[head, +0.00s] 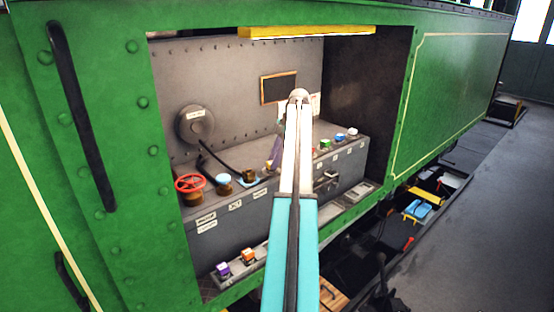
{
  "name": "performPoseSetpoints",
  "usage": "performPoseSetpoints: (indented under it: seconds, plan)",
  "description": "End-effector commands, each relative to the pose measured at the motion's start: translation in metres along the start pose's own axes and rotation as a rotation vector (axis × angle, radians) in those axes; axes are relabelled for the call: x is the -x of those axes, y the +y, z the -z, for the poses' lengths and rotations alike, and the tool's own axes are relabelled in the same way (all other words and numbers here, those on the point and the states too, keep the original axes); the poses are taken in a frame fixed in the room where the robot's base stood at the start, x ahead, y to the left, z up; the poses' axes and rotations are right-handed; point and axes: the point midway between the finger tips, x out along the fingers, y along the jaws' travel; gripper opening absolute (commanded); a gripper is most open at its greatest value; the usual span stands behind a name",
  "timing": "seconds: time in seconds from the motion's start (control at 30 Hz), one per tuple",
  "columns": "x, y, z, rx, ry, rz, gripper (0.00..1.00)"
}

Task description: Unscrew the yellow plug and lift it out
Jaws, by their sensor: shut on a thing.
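My arm rises in front of the recess in the green tram side and hides much of its middle. Only a slanted grey-purple part of my gripper (273,156) shows, left of the arm, low over the grey bench (222,235). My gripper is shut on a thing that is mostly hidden. I cannot make out the yellow plug clearly; a small yellowish spot shows at the gripper's lower end. I cannot tell whether the plug is seated or raised.
A red handwheel (189,183), a blue-topped brass fitting (222,182) and another blue-and-brass fitting (249,177) with a black cable stand left of the gripper. Several coloured blocks (325,145) sit right. Purple (223,269) and orange (248,256) blocks lie on the lower ledge. A yellow beam (305,32) crosses above.

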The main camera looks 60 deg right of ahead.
Motion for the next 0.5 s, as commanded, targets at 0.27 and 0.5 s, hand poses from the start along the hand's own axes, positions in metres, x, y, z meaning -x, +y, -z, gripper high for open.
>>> performPoseSetpoints:
  seconds: [0.27, 0.5]
  plan:
    - [0.005, 0.000, 0.003, 0.000, 0.000, -0.001, 0.00]
    - [0.013, 0.000, 0.005, 0.000, 0.000, -0.001, 0.00]
